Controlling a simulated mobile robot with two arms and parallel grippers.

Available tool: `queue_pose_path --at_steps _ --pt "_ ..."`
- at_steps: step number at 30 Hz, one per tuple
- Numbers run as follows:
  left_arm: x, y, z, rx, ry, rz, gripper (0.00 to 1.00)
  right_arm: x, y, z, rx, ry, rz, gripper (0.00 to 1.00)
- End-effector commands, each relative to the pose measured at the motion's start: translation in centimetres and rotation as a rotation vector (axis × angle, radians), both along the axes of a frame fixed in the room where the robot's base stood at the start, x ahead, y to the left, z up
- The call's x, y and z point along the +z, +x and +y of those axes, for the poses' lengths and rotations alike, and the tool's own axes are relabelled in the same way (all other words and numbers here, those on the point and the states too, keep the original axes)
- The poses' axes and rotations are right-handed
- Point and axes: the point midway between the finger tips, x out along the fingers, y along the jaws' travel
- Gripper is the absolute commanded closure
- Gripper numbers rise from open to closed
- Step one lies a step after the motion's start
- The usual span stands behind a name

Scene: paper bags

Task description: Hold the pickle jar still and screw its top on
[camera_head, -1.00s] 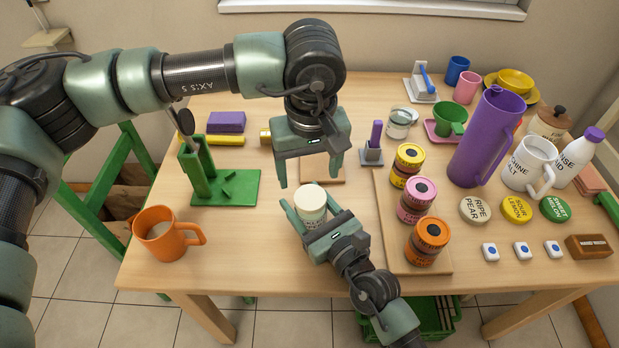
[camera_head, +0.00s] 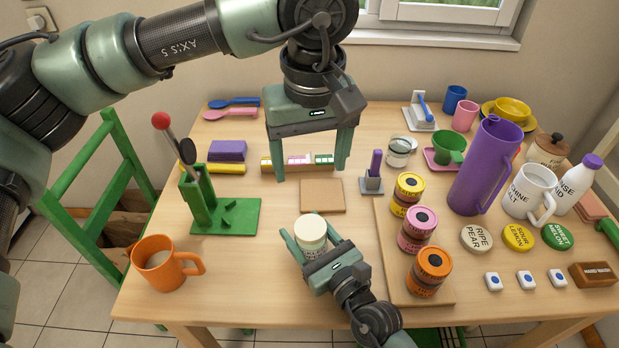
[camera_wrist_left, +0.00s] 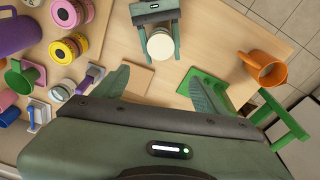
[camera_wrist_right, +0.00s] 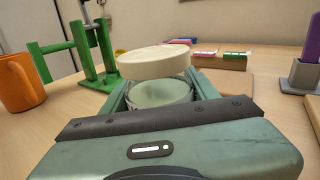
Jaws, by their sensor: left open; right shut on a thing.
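The pickle jar (camera_head: 315,249) stands near the front middle of the table, with small lettering on its side that I cannot read. Its round cream top (camera_head: 310,228) rests over the mouth. In the right wrist view the top (camera_wrist_right: 155,62) looks tilted on the clear jar (camera_wrist_right: 158,93), higher at its right side. My right gripper (camera_head: 309,233) is shut around the jar's body from the front. My left gripper (camera_head: 311,172) is open and empty, fingers pointing down, above and behind the jar. In the left wrist view the top (camera_wrist_left: 160,46) lies beyond its fingers, apart from them.
A square wooden board (camera_head: 322,196) lies behind the jar. A green stand (camera_head: 205,207) and an orange mug (camera_head: 163,263) are at left. Table around the jar is clear.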

Motion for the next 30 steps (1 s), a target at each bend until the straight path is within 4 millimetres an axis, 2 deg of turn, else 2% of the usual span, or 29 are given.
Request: queue_pose_path --at_steps 5,13,14,15,16,26,30 --pt "1.3 -0.2 0.0 -0.001 0.001 0.001 0.27 -0.3 -0.1 0.0 0.001 -0.005 0.005 1.00" --pt "1.4 -0.2 0.0 -0.001 0.001 0.001 0.27 -0.3 -0.1 0.0 0.001 -0.005 0.005 1.00" --pt "1.4 -0.2 0.0 -0.001 0.001 0.001 0.27 -0.3 -0.1 0.0 0.002 -0.004 0.005 0.32" --pt "1.4 -0.2 0.0 -0.001 0.001 0.001 0.27 -0.3 -0.1 0.0 0.002 -0.004 0.005 0.21" --pt "1.4 -0.2 0.0 -0.001 0.001 0.001 0.27 -0.3 -0.1 0.0 0.002 -0.004 0.005 0.15" --pt "1.4 -0.2 0.0 0.000 0.001 0.001 0.27 -0.1 -0.1 -0.1 0.001 -0.001 0.002 0.15" --pt "1.4 -0.2 0.0 0.000 0.001 0.001 0.27 -0.2 -1.1 -0.7 0.001 -0.002 0.003 0.15"
